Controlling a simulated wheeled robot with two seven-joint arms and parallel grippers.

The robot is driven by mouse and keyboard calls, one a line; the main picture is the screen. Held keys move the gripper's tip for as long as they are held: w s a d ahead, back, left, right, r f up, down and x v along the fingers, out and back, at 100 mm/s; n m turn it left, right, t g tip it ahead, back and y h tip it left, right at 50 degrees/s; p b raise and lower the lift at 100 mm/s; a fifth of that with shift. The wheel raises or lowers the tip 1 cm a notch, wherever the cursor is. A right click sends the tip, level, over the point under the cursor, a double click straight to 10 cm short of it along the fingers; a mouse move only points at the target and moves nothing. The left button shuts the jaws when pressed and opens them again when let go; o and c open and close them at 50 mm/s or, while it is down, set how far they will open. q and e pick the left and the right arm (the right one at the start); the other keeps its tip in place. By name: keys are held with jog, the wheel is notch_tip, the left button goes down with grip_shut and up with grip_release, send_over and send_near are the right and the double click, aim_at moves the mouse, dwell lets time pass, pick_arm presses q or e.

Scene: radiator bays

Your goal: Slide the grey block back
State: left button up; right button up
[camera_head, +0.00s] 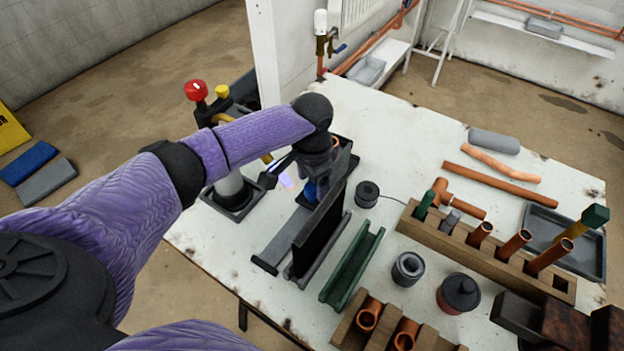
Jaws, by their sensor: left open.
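My left arm comes in from the left, and its open left gripper (287,178) hangs at the back left of the worktable. A grey rail (277,243) with a tall dark plate (321,232) lies just in front of it. A small blue part (311,190) shows at the rail's far end, beside the gripper and partly hidden by the wrist. I cannot tell whether the gripper touches it. No grey block shows clearly on the rail. A grey rounded block (494,141) lies at the table's far right, well away from the gripper.
A green channel (352,265) lies right of the rail. A wooden rack (478,258) with copper pipes, a dark tray (567,240) and several round parts fill the right side. A red-knobbed valve (196,91) stands behind my arm. The table's back middle is clear.

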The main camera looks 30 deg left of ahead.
pick_arm(q)
notch_tip(320, 180, up, 9)
jog(key=p, duration=0.3)
jog(key=shift+d+f, duration=0.1)
jog(key=shift+f, duration=0.1)
jog(key=shift+r, duration=0.45)
